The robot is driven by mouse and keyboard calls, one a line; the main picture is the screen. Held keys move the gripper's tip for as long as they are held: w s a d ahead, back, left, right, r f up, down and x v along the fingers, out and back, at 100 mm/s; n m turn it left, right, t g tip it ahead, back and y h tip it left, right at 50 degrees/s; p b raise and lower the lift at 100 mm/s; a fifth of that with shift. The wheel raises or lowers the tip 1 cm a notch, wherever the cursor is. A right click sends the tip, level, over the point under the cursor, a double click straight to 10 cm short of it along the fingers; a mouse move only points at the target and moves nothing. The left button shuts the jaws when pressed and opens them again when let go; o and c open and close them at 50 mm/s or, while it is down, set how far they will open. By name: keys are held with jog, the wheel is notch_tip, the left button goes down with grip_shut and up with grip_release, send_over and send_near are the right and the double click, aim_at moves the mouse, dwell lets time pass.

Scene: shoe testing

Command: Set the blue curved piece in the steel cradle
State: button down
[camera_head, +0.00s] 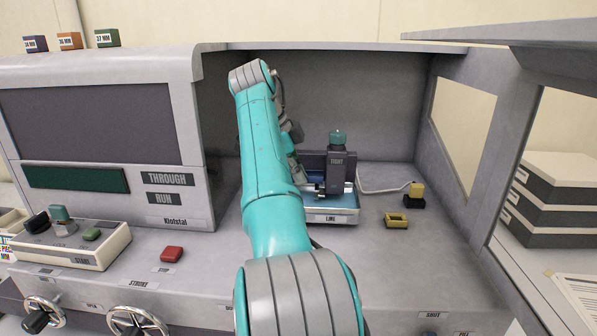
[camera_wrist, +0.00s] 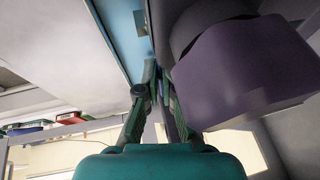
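My arm reaches into the grey test bay in the head view and hides much of what lies behind it. My gripper (camera_wrist: 155,88) is in the wrist view, its two dark fingers slanting towards each other beside a large purple-grey block. Whether they are closed or hold something is unclear. A light blue surface (camera_wrist: 122,30) lies above and beyond the fingertips. In the head view a blue-floored tray (camera_head: 345,203) labelled LINE stands in the bay. I cannot clearly make out the blue curved piece or the steel cradle; the arm may cover them.
A dark upright block (camera_head: 337,172) marked TIGHT, with a teal knob, stands at the tray. A yellow ring-like piece (camera_head: 396,220) and a yellow-and-black piece (camera_head: 415,194) lie to its right. A red button (camera_head: 171,254) is on the front deck. The bay's right floor is mostly clear.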

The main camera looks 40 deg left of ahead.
jog(key=shift+f, duration=0.85)
jog(key=c, duration=1.2)
grip_release()
jog(key=shift+c, duration=0.2)
jog(key=shift+s, duration=0.1)
jog(key=v, duration=0.7)
jog(key=shift+r, duration=0.3)
